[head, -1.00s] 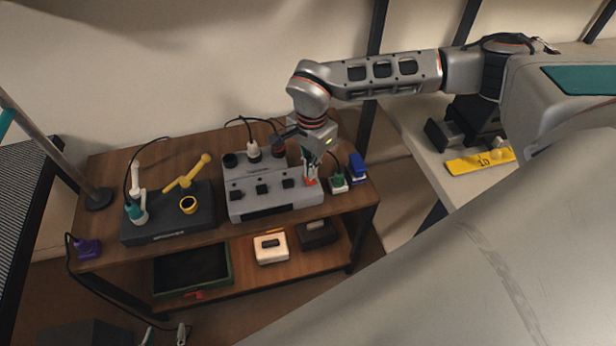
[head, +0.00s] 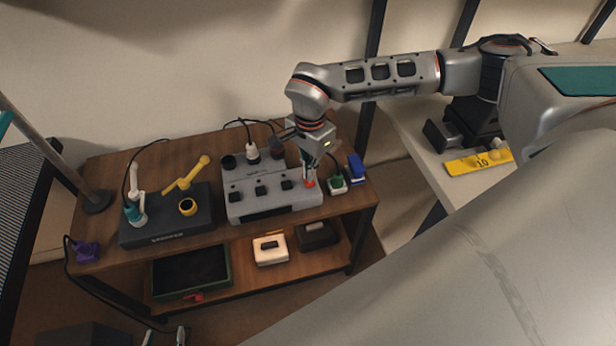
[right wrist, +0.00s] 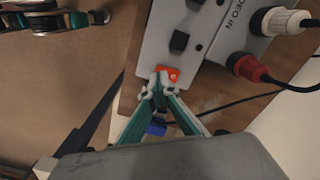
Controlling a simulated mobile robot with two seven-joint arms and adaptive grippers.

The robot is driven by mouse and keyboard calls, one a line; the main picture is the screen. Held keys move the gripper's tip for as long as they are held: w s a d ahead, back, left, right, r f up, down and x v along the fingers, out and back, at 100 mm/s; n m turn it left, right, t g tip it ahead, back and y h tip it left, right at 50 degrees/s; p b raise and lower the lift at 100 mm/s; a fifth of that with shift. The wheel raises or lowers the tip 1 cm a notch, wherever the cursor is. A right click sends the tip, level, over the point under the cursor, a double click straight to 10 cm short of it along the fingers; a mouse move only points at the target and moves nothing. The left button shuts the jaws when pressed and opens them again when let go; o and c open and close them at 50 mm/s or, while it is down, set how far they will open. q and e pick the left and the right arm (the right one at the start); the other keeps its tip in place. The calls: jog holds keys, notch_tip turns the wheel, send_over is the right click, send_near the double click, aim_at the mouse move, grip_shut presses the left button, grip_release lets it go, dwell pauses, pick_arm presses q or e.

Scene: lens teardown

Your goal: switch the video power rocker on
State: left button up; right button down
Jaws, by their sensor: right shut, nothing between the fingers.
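The red rocker (head: 310,184) is at the right end of the grey control box (head: 274,212), which stands on the wooden bench. It also shows in the right wrist view (right wrist: 170,73). My right gripper (head: 308,181) points down at the rocker, shut and empty. In the right wrist view its fingertips (right wrist: 158,92) are together at the rocker's near edge and partly cover it. Contact and the rocker's setting cannot be told. My left gripper (head: 165,336) shows only as two separated fingertips at the bottom edge of the head view, away from the box.
Black switches (head: 261,190) sit left of the rocker. A green-and-white plug block (head: 337,183) and a blue object (head: 356,168) stand close to its right. Cables and plugs (head: 252,152) rise behind. A dark base with a yellow handle (head: 186,180) stands to the left.

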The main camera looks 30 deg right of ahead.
pick_arm(q)
jog(key=shift+s+f+b, duration=0.2)
jog(key=shift+f+b, duration=0.15)
jog(key=shift+f, duration=0.15)
pick_arm(e)
jog(key=shift+f, duration=1.15)
dwell(0.4)
pick_arm(q)
jog(key=shift+r, duration=0.1)
pick_arm(e)
jog(key=shift+r, duration=0.15)
jog(key=shift+r+p, duration=1.4)
jog(key=shift+r, duration=0.4)
jog(key=shift+r+p, duration=1.35)
jog(key=shift+r, duration=0.3)
pick_arm(q)
notch_tip(320, 180, up, 8)
jog(key=w, duration=0.2)
jog(key=shift+w+f+t, duration=0.15)
jog(key=shift+f+t, duration=0.1)
jog(key=shift+t, duration=0.05)
pick_arm(e)
jog(key=shift+f, duration=0.1)
